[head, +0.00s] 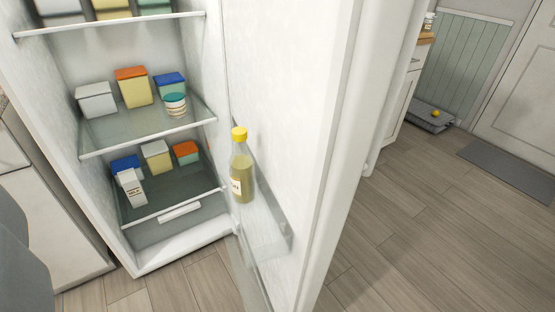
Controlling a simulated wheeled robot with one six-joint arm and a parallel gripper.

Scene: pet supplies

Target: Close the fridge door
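The fridge (170,255) stands open at the left, its shelves facing me. Its white door (290,85) is swung wide open and reaches toward me through the middle of the head view. The door's inner face shows, and its free edge (345,150) is on the right. A bottle with a yellow cap (242,175) stands in the clear door shelf (270,215). The top and bottom of the door are cut off by the picture. My gripper is not in view.
Several lidded boxes and a small tub (175,105) stand on the fridge shelves, behind their front edges. Wooden floor (430,235) is clear right of the door. Farther back are a counter (405,95), a grey tray with a yellow ball (432,118) and a dark mat (510,170).

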